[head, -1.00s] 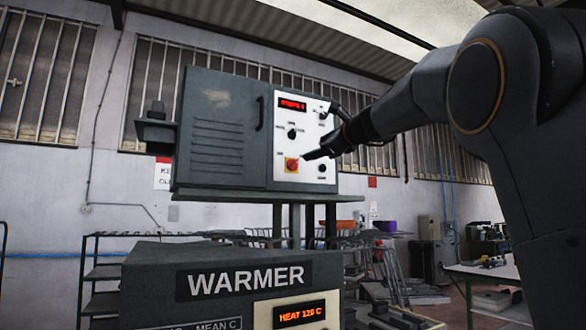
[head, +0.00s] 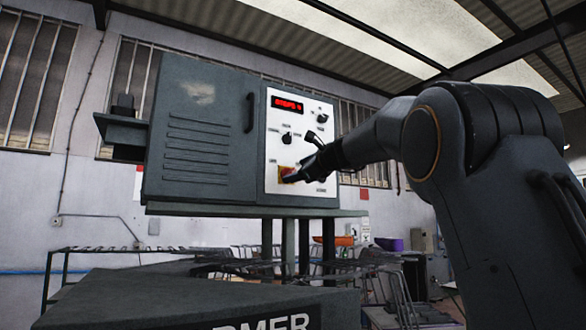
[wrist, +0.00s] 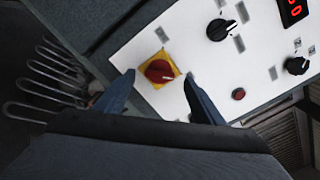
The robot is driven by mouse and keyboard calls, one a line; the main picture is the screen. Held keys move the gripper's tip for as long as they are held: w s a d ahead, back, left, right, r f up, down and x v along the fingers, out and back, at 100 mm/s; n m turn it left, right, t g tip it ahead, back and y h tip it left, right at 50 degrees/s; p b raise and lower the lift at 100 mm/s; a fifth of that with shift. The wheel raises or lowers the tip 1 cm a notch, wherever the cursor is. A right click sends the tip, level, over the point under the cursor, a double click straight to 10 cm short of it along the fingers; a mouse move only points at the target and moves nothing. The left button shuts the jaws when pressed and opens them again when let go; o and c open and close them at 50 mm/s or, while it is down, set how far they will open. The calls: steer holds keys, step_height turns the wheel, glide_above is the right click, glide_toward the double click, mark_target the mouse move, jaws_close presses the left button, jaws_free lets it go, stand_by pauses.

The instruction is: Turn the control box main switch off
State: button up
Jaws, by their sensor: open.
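The control box (head: 200,140) is a dark grey cabinet with a white panel (head: 272,130) on its right. The main switch (head: 287,171) is a red rotary knob on a yellow square plate, low on the panel's left. It shows whole in the wrist view (wrist: 159,71). My gripper (head: 293,177) is at the switch and partly covers it in the head view. In the wrist view its open fingers (wrist: 158,80) lie to the left and right of the knob, with nothing between them gripped. I cannot tell how far the tips are from the panel.
Black knobs (wrist: 221,29) and a small red button (wrist: 238,94) share the panel. A red display (head: 286,104) is at its top. The box stands on a dark shelf (head: 240,211). A warmer unit (head: 190,300) stands below in front.

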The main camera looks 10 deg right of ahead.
mark_target(293, 171)
steer(key=shift+p+x, duration=0.65)
steer(key=shift+x, duration=0.9)
steer(key=c, duration=1.1)
